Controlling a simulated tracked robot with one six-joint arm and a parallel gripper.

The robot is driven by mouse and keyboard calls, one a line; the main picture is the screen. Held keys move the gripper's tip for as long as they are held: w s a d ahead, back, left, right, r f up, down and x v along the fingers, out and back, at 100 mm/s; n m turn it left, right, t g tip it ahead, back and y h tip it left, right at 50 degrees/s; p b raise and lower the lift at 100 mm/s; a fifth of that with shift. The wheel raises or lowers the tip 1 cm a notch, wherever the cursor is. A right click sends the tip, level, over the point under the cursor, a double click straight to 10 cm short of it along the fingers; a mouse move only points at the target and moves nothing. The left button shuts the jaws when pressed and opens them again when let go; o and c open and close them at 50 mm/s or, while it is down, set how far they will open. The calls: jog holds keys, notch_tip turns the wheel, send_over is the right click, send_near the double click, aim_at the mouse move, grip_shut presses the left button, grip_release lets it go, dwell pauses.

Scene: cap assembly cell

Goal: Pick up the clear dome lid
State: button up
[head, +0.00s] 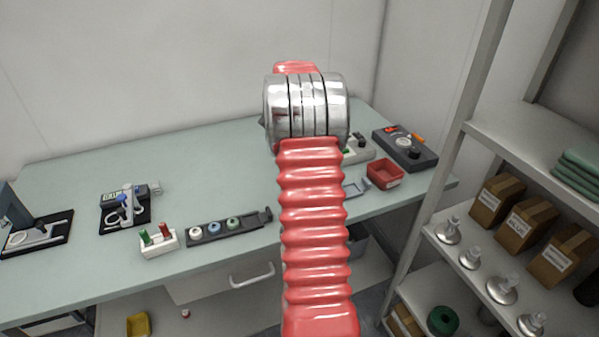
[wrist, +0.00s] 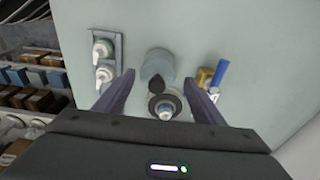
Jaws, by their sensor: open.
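In the wrist view, a pale see-through round shape (wrist: 157,66), which looks like the clear dome lid, stands on the green bench just beyond my fingertips. My gripper (wrist: 158,83) is open, with one dark finger on each side and a gap between them. A small black piece (wrist: 156,84) and a dark ring with a pale centre (wrist: 165,106) show between the fingers, nearer the palm. I see no contact between the fingers and the lid. In the head view my red arm hides the gripper and the bench behind it; I cannot make out the lid there.
The green bench (head: 75,180) holds a tray of round parts (head: 215,230), a red bin (head: 385,174) and a dark control box (head: 405,147). In the wrist view, a blue piece (wrist: 219,74) stands close right.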

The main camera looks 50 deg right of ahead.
jog(key=shift+s+d+f, duration=0.15)
jog(key=shift+s+f, duration=0.05)
jog(key=shift+f, duration=1.1)
jog(key=shift+s+d+f, duration=0.1)
jog(key=shift+s+f, duration=0.1)
jog(key=shift+f, duration=1.05)
jog(key=shift+c, duration=0.4)
jog(key=c, duration=0.9)
